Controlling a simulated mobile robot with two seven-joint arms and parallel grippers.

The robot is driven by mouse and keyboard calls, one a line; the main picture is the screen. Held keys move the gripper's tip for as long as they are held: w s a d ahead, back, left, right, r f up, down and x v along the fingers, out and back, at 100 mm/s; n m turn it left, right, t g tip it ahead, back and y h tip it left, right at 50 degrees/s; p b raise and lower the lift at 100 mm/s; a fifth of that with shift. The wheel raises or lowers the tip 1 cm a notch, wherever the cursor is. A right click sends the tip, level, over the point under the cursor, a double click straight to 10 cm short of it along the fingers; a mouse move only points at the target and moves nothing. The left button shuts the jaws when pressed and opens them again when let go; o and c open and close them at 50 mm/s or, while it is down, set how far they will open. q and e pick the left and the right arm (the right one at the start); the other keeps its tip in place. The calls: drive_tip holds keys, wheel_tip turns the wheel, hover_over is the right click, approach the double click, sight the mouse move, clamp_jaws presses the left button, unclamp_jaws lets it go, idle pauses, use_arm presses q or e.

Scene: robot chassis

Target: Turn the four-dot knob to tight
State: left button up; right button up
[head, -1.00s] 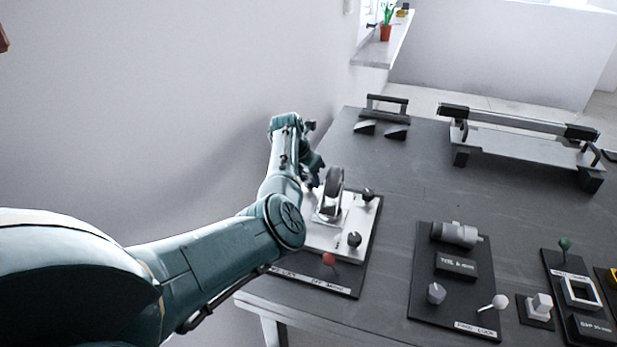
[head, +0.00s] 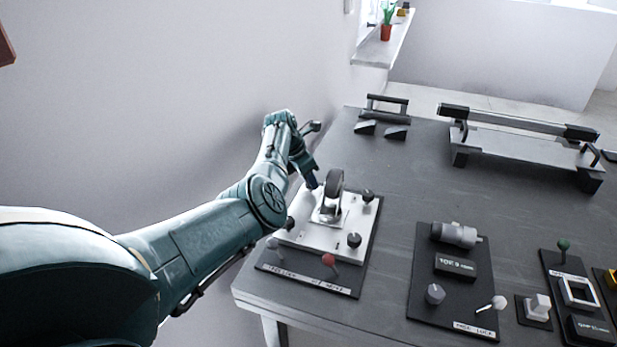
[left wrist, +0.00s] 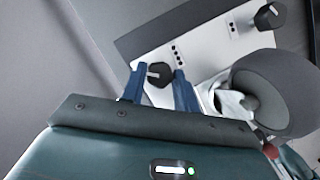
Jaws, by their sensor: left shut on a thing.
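The four-dot knob (left wrist: 158,74) is a black knob with a pale pointer mark, beside a row of several dots on the white plate (left wrist: 205,52). My left gripper (left wrist: 158,69) has its blue fingers on either side of this knob and is shut on it. In the head view my left gripper (head: 313,182) reaches down at the far left of the white plate (head: 312,238), beside the caster wheel (head: 335,181); the knob is hidden there. My right gripper is not in view.
Two black knobs (head: 354,240) stand on the plate's right side; one also shows in the left wrist view (left wrist: 269,16). A red-balled lever (head: 329,260) is at the front. The wheel (left wrist: 283,95) is close to my fingers. A panel (head: 425,300) stands to the right.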

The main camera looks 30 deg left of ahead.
use_arm(q)
drive_tip(key=shift+m+g+h+b, duration=0.35)
drive_tip(key=shift+m+b, duration=0.35)
drive_tip(key=shift+m, duration=0.4)
drive_tip(key=o, duration=1)
wheel_tip(320, 180, up, 10)
drive_tip(key=shift+p, duration=0.55)
